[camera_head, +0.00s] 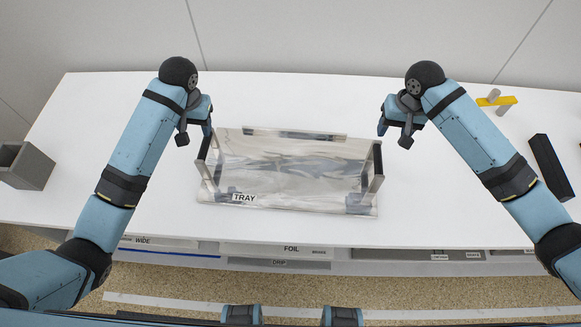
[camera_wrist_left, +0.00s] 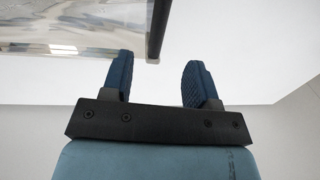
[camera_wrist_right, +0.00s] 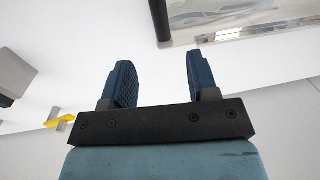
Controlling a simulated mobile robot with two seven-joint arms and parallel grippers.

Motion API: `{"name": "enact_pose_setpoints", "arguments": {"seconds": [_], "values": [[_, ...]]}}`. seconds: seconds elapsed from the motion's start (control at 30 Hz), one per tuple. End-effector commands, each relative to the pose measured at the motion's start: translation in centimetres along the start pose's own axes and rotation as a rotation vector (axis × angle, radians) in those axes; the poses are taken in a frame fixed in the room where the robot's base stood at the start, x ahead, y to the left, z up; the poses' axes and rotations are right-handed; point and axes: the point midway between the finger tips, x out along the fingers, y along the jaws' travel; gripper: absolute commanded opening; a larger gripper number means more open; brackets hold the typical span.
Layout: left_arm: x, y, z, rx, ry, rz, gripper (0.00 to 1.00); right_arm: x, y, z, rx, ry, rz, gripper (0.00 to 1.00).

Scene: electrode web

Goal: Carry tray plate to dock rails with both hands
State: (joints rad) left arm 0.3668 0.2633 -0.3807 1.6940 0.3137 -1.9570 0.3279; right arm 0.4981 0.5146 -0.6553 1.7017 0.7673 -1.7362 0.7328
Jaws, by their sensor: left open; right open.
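The tray plate (camera_head: 280,165) is a shiny metallic plate labelled TRAY, lying on the white table in the middle of the head view. An upright handle frame stands at its left end (camera_head: 205,158) and another at its right end (camera_head: 372,172). My left gripper (camera_head: 208,128) is open and empty near the tray's back left corner. My right gripper (camera_head: 382,128) is open and empty near the back right corner. In the left wrist view, a dark handle bar (camera_wrist_left: 158,28) is just beyond the open fingers (camera_wrist_left: 160,78). In the right wrist view, the other bar (camera_wrist_right: 159,20) is likewise beyond the fingers (camera_wrist_right: 160,78).
A grey open box (camera_head: 27,167) sits at the table's left. A black block (camera_head: 551,168) and a yellow bar with grey pieces (camera_head: 497,101) lie at the right. The table around the tray is clear.

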Motion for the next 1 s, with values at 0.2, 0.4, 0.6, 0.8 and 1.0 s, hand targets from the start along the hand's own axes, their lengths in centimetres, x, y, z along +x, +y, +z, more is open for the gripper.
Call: {"name": "enact_pose_setpoints", "arguments": {"seconds": [0.2, 0.4, 0.6, 0.8, 1.0], "values": [[0.0, 0.0, 0.0, 0.000, -0.001, 0.000, 0.54, 0.0, 0.0, 0.0, 0.000, 0.000, 0.000, 0.54], [0.8, 0.0, 0.0, 0.000, -0.002, 0.000, 0.54, 0.8, 0.0, 0.0, 0.000, 0.000, 0.000, 0.54], [4.0, 0.0, 0.1, 0.001, -0.005, 0.000, 0.54, 3.9, 0.0, 0.0, -0.001, -0.002, 0.001, 0.54], [8.0, 0.0, 0.1, 0.001, -0.003, -0.001, 0.54, 8.0, 0.0, 0.0, 0.000, -0.002, 0.001, 0.54], [11.4, 0.0, 0.1, 0.000, -0.003, -0.001, 0.54, 11.3, 0.0, 0.0, -0.001, 0.000, 0.001, 0.54]]}}
